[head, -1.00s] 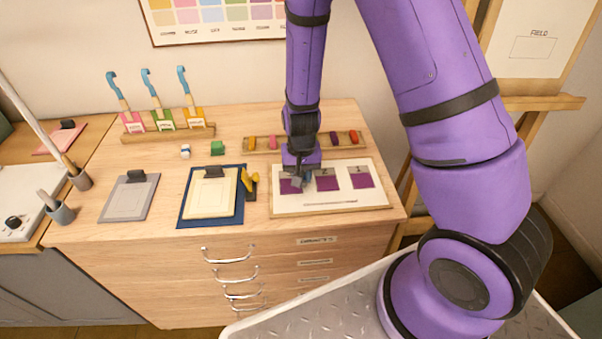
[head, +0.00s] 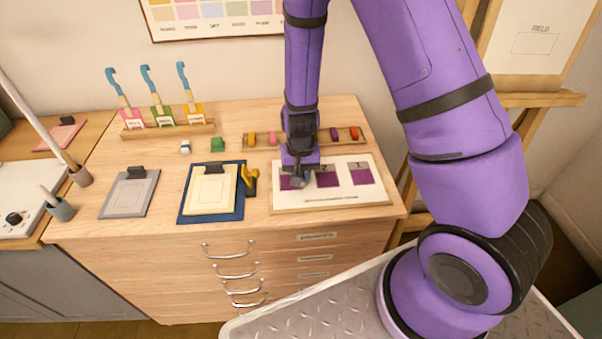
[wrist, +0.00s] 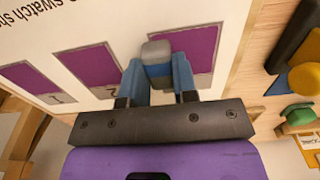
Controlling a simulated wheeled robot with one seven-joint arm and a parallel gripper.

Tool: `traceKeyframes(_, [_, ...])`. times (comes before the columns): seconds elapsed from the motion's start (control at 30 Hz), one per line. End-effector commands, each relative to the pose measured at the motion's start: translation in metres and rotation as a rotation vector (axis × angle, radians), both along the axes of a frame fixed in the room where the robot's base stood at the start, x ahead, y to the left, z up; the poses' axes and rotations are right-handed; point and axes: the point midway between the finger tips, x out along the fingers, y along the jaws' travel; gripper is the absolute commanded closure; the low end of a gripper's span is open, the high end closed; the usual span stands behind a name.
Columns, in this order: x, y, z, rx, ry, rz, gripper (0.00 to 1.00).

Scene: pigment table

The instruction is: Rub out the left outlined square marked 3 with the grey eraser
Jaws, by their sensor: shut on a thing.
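The white swatch sheet (head: 330,201) lies on the wooden cabinet top and carries three purple-filled squares. The left square (head: 286,184) is partly hidden by my gripper (head: 299,180). In the wrist view this square (wrist: 200,48) is on the right, and its mark is hidden. My gripper (wrist: 158,78) is shut on the grey eraser (wrist: 157,50), which has a blue band. The eraser is at the sheet, overlapping the side of the left square that faces the middle square. I cannot tell whether it touches the paper. The square still looks purple.
The middle square (head: 328,179) and right square (head: 362,177) are also purple. A yellow and black object (head: 250,180) stands just left of the sheet, beside a clipboard on a blue mat (head: 210,219). A wooden rack (head: 352,140) of coloured pieces lies behind.

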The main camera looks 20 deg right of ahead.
Motion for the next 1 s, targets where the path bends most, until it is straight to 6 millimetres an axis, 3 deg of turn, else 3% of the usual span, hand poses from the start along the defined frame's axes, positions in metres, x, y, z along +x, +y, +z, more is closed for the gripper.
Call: traceKeyframes(1.0, [0.015, 0.047, 0.000, 0.000, -0.001, 0.002, 0.92])
